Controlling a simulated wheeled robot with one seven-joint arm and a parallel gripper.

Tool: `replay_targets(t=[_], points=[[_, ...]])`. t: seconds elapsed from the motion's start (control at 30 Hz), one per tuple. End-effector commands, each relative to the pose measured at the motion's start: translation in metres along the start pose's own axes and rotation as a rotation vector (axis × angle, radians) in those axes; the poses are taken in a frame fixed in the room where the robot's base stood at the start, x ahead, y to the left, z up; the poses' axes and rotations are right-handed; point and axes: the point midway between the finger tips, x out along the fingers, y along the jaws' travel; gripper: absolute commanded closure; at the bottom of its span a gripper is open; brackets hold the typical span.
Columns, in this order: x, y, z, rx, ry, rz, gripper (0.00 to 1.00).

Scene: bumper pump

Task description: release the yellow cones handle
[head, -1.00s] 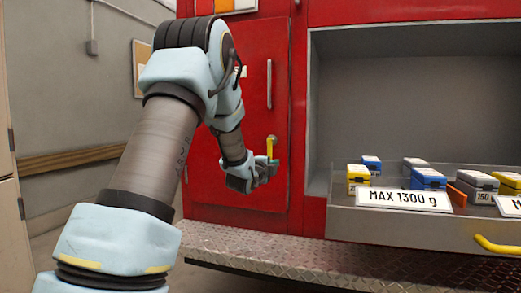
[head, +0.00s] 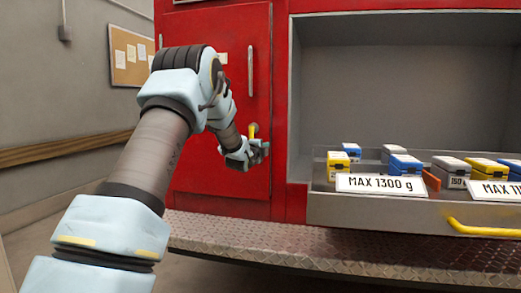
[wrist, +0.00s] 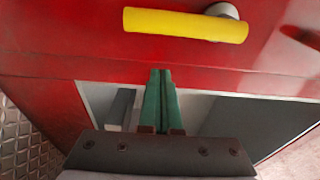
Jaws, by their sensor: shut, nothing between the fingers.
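The yellow handle (wrist: 185,24) is a smooth bar on a round grey mount on a red door (wrist: 80,30). In the wrist view it lies across the top, beyond my fingertips and apart from them. In the head view the yellow handle (head: 252,130) shows small, just above my gripper (head: 262,148), against the red door (head: 225,100). My gripper (wrist: 160,75) has its two green fingers together, with nothing between them. No cones are visible.
To the right, an open grey compartment holds a drawer (head: 400,213) with several coloured boxes, white weight labels and a yellow pull bar (head: 485,228). A diamond-plate step (head: 330,244) runs below. A grey wall with a cork board (head: 130,57) is at the left.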

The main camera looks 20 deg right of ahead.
Motion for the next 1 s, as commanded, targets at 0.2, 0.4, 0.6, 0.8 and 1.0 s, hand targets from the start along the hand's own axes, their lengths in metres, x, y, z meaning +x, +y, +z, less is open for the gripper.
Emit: replay_targets(t=[0.2,0.4,0.6,0.8,1.0], points=[[-0.006,-0.001,0.028,0.0,-0.003,0.0,1.0],[-0.01,0.0,0.037,0.0,0.0,0.0,1.0],[-0.01,0.0,0.038,0.0,0.0,0.0,1.0],[-0.01,0.0,0.038,0.004,0.0,0.0,1.0],[-0.01,0.002,0.04,0.043,0.001,0.004,1.0]])
